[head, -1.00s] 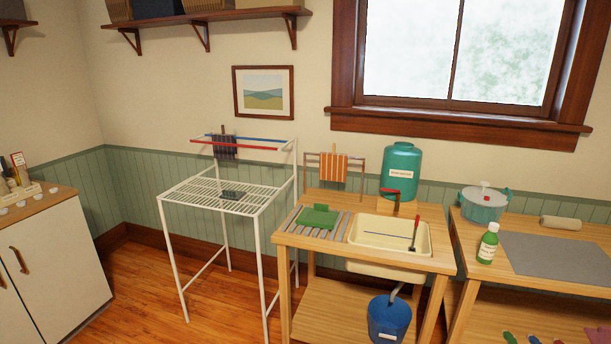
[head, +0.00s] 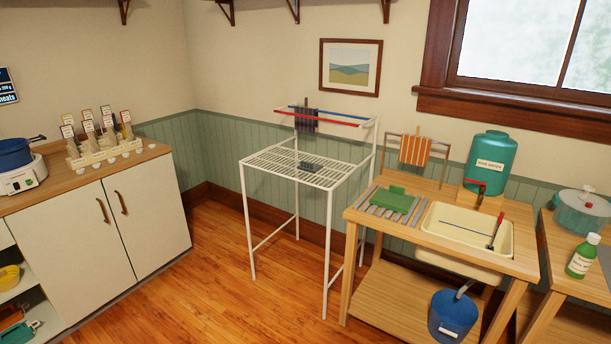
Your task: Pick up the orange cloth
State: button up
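The orange striped cloth (head: 414,151) hangs over a rail (head: 391,141) at the back of the wooden sink table, right of centre in the head view. A clip or peg seems to stand at its top edge. The cloth is behind the green item on the slatted drainer and left of the teal water container. My gripper is not in view.
A white wire rack (head: 300,167) with a dark cloth (head: 306,121) stands left of the sink table (head: 352,215). A white cabinet (head: 145,220) is at left. A blue bucket (head: 452,316) sits under the sink (head: 466,228). Wooden floor (head: 215,285) is open in front.

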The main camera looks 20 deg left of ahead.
aim_at(415, 150)
jog(key=i+j+z, duration=0.1)
jog(key=i, duration=0.4)
jog(key=i+j+z, duration=0.1)
jog(key=i+j, duration=0.2)
jog(key=i, duration=0.15)
